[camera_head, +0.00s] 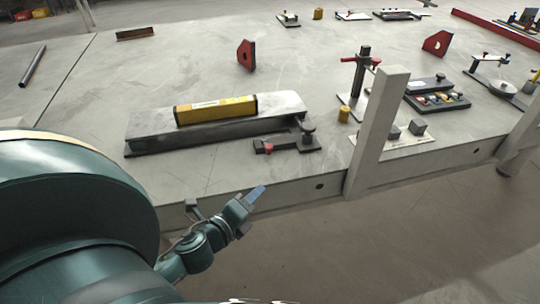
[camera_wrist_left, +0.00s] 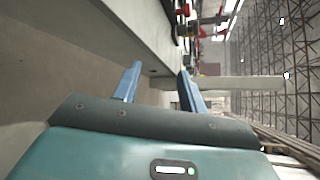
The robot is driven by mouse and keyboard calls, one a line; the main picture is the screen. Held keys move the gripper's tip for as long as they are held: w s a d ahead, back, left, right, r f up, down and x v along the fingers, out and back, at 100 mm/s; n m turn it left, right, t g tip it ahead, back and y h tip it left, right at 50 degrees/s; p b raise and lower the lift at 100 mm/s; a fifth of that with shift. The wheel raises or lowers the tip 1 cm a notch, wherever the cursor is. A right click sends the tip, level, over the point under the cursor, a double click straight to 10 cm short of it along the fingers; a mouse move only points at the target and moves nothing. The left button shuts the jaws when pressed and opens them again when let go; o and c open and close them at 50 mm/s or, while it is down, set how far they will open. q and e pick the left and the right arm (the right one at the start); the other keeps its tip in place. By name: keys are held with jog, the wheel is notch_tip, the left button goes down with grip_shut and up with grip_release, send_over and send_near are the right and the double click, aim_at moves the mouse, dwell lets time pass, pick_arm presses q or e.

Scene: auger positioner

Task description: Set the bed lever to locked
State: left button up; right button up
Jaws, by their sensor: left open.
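A dark lever assembly (camera_head: 287,144) with a red end (camera_head: 267,148) and an upright dark knob lies on the table top near its front edge, in front of a long grey bed (camera_head: 160,123). I take it for the bed lever; its lock markings are too small to read. My left gripper (camera_head: 252,198) is below and left of it, in front of the table's front edge, and touches nothing there. In the left wrist view its two blue fingers (camera_wrist_left: 160,82) stand apart with nothing between them. My right gripper is out of view.
A yellow level-like bar (camera_head: 216,110) lies on the bed. A grey upright post (camera_head: 379,128) rises at the table's front edge, right of the lever. A red clamp stand (camera_head: 362,75) and small blocks are behind and beside it. The floor in front is clear.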

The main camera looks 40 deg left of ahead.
aim_at(267, 149)
pick_arm(q)
jog(key=w+a+m+t+b, duration=0.1)
jog(key=m, duration=0.3)
jog(key=w+a+r+m+t+b, duration=0.1)
jog(key=w+a+m+b, duration=0.1)
jog(key=m, duration=0.2)
jog(key=w+a+m+b, duration=0.1)
jog(key=a+m+b, duration=0.1)
jog(key=m, duration=0.2)
jog(key=shift+w+r+t+y, duration=0.2)
jog(key=shift+w+t+y, duration=0.1)
jog(key=shift+t, duration=0.1)
jog(key=shift+w+r+m, duration=0.1)
jog(key=shift+r+m, duration=0.15)
jog(key=shift+m, duration=0.25)
jog(key=shift+w+r, duration=0.2)
jog(key=shift+w, duration=0.05)
jog(key=w, duration=0.4)
jog(key=w+p, duration=0.1)
jog(key=w, duration=0.3)
jog(key=w+a+p, duration=0.1)
jog(key=w, duration=0.3)
jog(key=shift+w+f, duration=0.15)
jog(key=shift+c, duration=0.2)
grip_shut()
